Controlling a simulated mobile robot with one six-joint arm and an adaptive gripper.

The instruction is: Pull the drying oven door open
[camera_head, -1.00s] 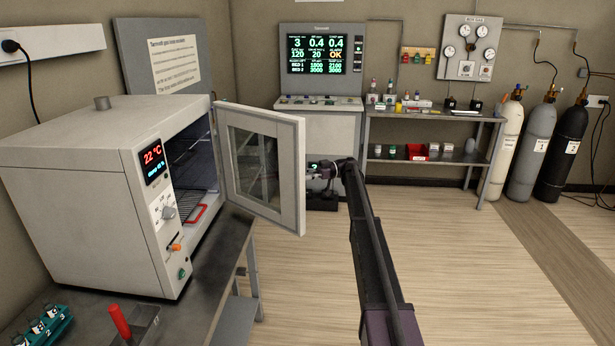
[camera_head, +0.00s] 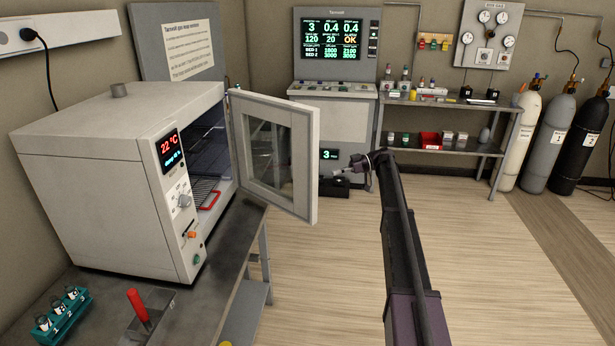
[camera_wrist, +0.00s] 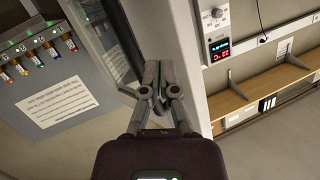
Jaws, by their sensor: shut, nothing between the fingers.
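The drying oven (camera_head: 90,160) is a pale grey box on a bench at the left, with a lit display reading 22 °C. Its windowed door (camera_head: 304,165) stands wide open, swung out to the right, and the rack inside shows. My gripper (camera_head: 338,173) is just right of the door's free edge, with a small gap in the head view. In the wrist view, my gripper (camera_wrist: 155,72) is shut and empty, overlapping the door's pale frame (camera_wrist: 185,45). I cannot tell whether it touches. The oven display (camera_wrist: 217,48) also shows there. The door handle is not clearly visible.
A teal vial rack (camera_head: 62,314) and a red-handled tool (camera_head: 138,305) are on the bench (camera_head: 225,255). A gas console (camera_head: 334,110), a shelf table (camera_head: 450,145) and gas cylinders (camera_head: 545,140) stand at the back. The floor at right is clear.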

